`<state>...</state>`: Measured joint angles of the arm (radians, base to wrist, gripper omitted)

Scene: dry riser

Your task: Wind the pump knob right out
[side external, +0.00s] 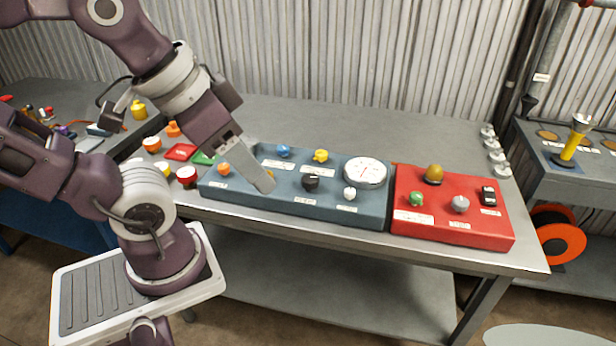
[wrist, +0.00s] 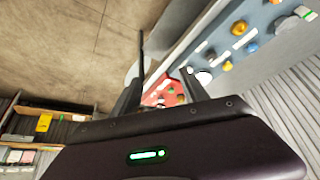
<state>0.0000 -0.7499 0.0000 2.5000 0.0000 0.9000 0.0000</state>
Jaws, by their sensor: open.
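The labels are too small to read, so I cannot tell which knob is the pump knob. The blue panel (side external: 232,188) carries an orange knob (side external: 223,169), a blue knob (side external: 284,151), a yellow knob (side external: 320,156), a black knob (side external: 311,182) and a white knob (side external: 349,193). Another orange knob is partly hidden behind my gripper (side external: 268,187). My gripper is over the left part of this panel, pointing down and right. Its fingers (wrist: 163,60) stand apart in the wrist view, with nothing visible held. I cannot tell whether they touch a knob.
A round white gauge (side external: 365,172) sits at the blue panel's right end. The red panel (side external: 440,232) beside it has a brown dome (side external: 434,172), green knob (side external: 416,199), grey knob (side external: 460,203) and black switch (side external: 488,196). Red and orange-topped pieces stand left.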

